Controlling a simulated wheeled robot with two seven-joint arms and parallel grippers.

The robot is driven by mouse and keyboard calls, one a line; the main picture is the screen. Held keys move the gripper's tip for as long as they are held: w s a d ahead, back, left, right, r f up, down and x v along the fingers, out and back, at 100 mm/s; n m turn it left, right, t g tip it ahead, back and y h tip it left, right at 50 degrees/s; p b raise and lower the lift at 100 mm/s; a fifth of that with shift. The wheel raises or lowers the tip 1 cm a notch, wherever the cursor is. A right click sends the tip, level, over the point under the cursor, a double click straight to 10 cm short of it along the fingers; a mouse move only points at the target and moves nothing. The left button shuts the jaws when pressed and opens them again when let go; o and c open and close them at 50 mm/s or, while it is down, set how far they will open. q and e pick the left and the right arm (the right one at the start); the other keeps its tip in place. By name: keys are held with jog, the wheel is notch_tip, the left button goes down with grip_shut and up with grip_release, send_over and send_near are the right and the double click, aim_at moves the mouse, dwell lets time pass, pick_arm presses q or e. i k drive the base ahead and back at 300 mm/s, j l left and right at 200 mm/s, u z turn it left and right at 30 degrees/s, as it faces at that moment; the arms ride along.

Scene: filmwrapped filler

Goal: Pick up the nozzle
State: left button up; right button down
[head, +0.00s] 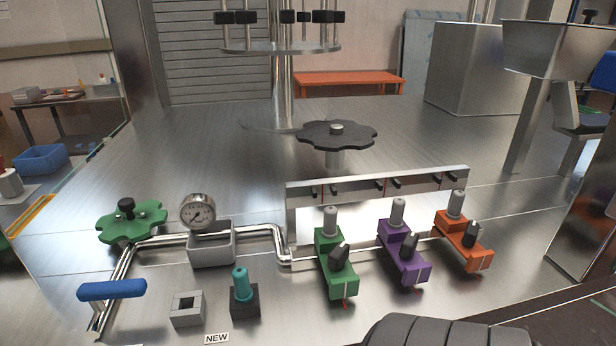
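A teal nozzle-like piece (240,284) stands upright in a dark square holder (244,305) near the front of the metal table. A grey square holder (187,309) with an empty dark opening sits just left of it. A white "NEW" label (217,338) lies in front of the two holders. Three more grey upright nozzle-like pieces stand on a green block (334,275), a purple block (404,262) and an orange block (463,245) to the right.
A pressure gauge (198,212), a green knob wheel (131,221) and a blue-handled lever (111,290) sit on piping at left. A metal rail (378,184) stands behind the coloured blocks. A dark star wheel (337,134) stands further back; the table between is mostly bare.

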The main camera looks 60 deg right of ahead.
aim_at(329, 232)
jog(key=z, duration=2.15)
